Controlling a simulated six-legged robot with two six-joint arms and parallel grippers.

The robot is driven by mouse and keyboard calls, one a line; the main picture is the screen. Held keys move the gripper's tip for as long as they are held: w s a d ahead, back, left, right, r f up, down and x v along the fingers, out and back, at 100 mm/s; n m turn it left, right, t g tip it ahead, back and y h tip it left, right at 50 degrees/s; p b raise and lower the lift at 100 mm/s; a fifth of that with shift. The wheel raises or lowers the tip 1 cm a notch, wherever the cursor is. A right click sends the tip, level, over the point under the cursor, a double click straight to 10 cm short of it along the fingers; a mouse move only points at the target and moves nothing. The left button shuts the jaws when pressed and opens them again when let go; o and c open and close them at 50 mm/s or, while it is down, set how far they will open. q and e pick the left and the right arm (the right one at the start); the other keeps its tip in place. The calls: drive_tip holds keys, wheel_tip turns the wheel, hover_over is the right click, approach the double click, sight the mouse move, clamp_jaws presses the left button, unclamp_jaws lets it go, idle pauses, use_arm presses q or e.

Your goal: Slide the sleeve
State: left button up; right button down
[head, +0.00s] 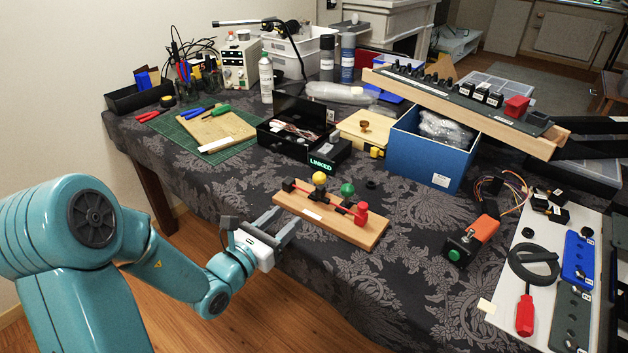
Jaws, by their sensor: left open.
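A wooden board (332,225) lies near the table's front edge. It carries a red rod with black fittings, a yellow ball knob (319,179), a green ball knob (347,189) and an upright red piece (361,213) at its right end. I cannot tell for sure which part is the sleeve. My left gripper (282,221) is open and empty, by the front left edge of the board. Its fingers point toward the board, apart from the knobs and the red piece. My right gripper is not in view.
Behind the board stand a small black box labelled LINKED (329,156) and a blue bin (431,148). To the right are a box with a green button (456,254) and a white panel (520,290) with tools. The cloth around the board is mostly clear.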

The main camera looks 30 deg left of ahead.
sight(318, 191)
use_arm(q)
drive_tip(key=w, duration=1.1)
drive_tip(key=shift+w+d+f, duration=0.15)
drive_tip(key=shift+w+d, duration=0.05)
drive_tip(key=shift+w, duration=0.1)
clamp_jaws()
